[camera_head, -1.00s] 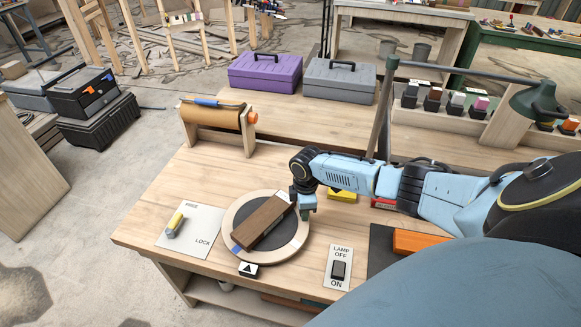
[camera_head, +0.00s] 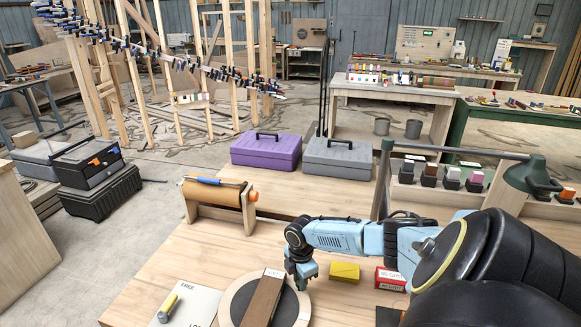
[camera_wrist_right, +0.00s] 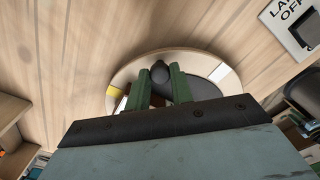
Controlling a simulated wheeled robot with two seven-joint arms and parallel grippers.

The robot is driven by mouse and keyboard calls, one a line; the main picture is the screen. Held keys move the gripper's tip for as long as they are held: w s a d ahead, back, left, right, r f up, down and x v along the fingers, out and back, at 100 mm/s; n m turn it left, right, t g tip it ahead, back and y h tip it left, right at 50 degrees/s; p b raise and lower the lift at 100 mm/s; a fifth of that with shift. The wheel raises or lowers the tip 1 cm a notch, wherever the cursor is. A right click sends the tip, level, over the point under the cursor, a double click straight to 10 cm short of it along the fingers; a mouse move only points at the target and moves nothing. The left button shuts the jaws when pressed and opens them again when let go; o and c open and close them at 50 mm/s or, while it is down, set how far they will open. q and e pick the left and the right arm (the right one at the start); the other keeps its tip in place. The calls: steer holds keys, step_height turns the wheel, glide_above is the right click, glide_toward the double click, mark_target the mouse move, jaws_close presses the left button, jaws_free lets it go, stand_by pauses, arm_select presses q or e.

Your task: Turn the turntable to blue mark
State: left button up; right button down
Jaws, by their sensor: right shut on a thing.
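The turntable (camera_head: 229,303) is at the bottom edge of the head view, cut off by it. It has a light wooden rim, a dark disc and a brown block (camera_head: 264,299) lying across it. My right gripper (camera_head: 303,279) is at its far right rim. In the right wrist view, my green fingers (camera_wrist_right: 160,84) are shut on a dark round knob (camera_wrist_right: 160,70) at the rim (camera_wrist_right: 198,62). A white mark (camera_wrist_right: 220,73) and a yellow patch (camera_wrist_right: 112,90) show near the rim there. No blue mark is visible now. My left gripper is not in view.
A yellow block (camera_head: 344,271) and a red box (camera_head: 391,279) lie right of my gripper. A roll stand (camera_head: 218,199) and purple (camera_head: 266,151) and grey toolboxes (camera_head: 339,157) stand behind.

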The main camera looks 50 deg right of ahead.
steer(key=shift+w, duration=0.2)
stand_by(0.4)
steer(key=c, duration=1.2)
jaws_free()
step_height(320, 180, up, 13)
steer(key=shift+r+p, duration=0.2)
steer(key=shift+p, duration=0.2)
